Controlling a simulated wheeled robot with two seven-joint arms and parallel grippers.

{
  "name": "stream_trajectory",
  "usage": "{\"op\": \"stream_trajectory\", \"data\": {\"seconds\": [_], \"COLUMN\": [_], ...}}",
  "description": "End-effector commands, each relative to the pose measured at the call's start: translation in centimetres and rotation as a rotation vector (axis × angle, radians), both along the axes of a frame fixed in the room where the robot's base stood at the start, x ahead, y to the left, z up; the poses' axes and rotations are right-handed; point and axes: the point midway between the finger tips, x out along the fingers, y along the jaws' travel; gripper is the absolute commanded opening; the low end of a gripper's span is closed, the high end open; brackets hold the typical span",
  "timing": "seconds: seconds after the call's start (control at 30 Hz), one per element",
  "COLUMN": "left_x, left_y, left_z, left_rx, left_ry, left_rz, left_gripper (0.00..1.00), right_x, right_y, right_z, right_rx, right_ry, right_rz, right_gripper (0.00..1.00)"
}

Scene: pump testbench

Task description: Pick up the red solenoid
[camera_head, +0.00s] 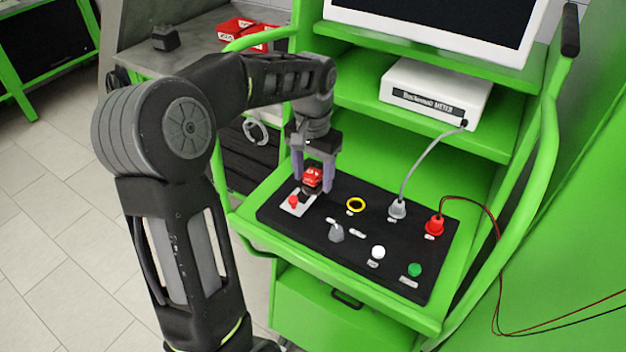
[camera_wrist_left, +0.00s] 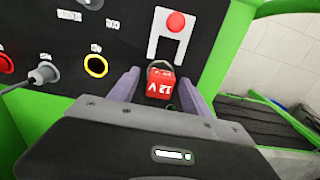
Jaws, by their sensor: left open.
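The red solenoid (camera_head: 312,178) stands on the black panel (camera_head: 272,212) of the green bench, at the panel's far left. In the left wrist view the solenoid (camera_wrist_left: 160,84) shows a white "12 V" label. My left gripper (camera_head: 312,185) points down over it, its two purple fingers on either side of the solenoid. In the left wrist view the fingers (camera_wrist_left: 160,90) are apart, with the solenoid between them. Whether either finger touches it I cannot tell. My right gripper is not in view.
A red button (camera_head: 293,200) on a white plate sits close to the solenoid. A yellow ring (camera_head: 356,205), a grey plug with cable (camera_head: 397,208) and a red plug (camera_head: 434,226) stand to the right. A white meter (camera_head: 435,93) is on the shelf above.

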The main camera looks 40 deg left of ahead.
Motion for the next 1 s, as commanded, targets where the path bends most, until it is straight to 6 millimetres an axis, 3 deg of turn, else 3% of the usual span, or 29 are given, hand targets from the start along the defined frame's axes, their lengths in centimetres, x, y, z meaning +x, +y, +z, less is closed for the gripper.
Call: {"op": "stream_trajectory", "data": {"seconds": [0.2, 0.87, 1.0], "left_x": [0.01, 0.01, 0.01], "left_y": [0.0, 0.0, -0.01], "left_z": [0.03, 0.03, 0.04], "left_rx": [0.0, 0.0, 0.0], "left_ry": [0.0, 0.0, 0.0], "left_rz": [0.0, 0.0, 0.0], "left_gripper": [0.56, 0.02, 0.0], "right_x": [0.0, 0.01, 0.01], "right_y": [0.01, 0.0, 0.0], "right_z": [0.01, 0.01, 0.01], "right_rx": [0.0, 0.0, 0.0], "right_ry": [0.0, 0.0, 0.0], "right_rz": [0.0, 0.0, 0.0], "right_gripper": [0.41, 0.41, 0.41]}}
